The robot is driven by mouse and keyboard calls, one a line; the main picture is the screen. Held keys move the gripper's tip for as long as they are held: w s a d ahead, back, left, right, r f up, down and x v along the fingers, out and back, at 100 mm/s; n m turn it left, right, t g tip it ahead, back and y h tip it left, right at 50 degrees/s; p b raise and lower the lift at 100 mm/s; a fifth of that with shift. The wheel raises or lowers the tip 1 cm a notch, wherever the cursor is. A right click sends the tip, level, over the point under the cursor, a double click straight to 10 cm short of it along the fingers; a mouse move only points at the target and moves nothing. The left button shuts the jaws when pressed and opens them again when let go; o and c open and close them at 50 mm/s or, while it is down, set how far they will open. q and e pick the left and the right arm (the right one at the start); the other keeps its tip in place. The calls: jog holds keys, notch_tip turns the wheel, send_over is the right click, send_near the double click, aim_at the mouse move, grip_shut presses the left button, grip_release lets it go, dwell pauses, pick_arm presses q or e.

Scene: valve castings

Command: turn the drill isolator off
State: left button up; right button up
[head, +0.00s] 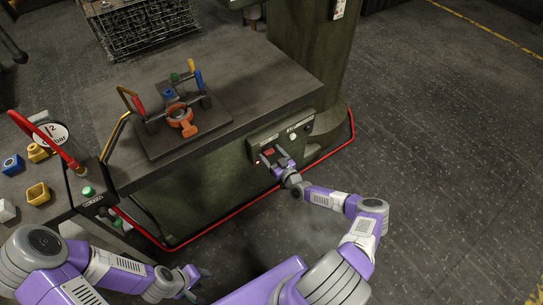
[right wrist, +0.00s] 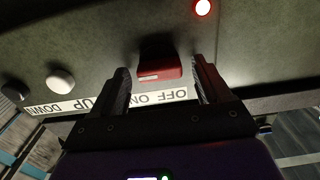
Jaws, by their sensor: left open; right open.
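The drill isolator is a red switch (head: 268,152) on the dark green front panel of the machine table. In the right wrist view the red switch (right wrist: 160,58) stands out from the panel above a white label (right wrist: 160,97) reading OFF and ON. A lamp (right wrist: 203,8) beside it glows red. My right gripper (head: 274,156) is at the panel, open. In the right wrist view its fingers (right wrist: 162,72) stand either side of the switch, with gaps visible; contact is not apparent. My left gripper (head: 198,277) is low in the head view, open and away from the panel.
A white button (right wrist: 60,79) and a black button (right wrist: 14,90) labelled UP and DOWN share the panel. A clamping fixture with an orange casting (head: 182,121) stands on the table (head: 265,75). A side bench at left holds blocks and a green button (head: 88,191). Floor at right is clear.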

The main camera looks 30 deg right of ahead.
jog(key=c, duration=1)
jog(key=shift+c, duration=0.2)
jog(key=shift+n, duration=0.4)
jog(key=n, duration=0.3)
jog(key=shift+r+n, duration=0.1)
jog(key=shift+n, duration=0.2)
jog(key=n+p, duration=0.1)
jog(key=n, duration=0.3)
jog(key=shift+a+n, duration=0.15)
jog(key=shift+n, duration=0.15)
jog(key=n, duration=0.4)
jog(key=shift+f+n, duration=0.15)
jog(key=shift+n, duration=1.1)
jog(key=shift+f+n, duration=0.1)
jog(key=shift+n, duration=1.15)
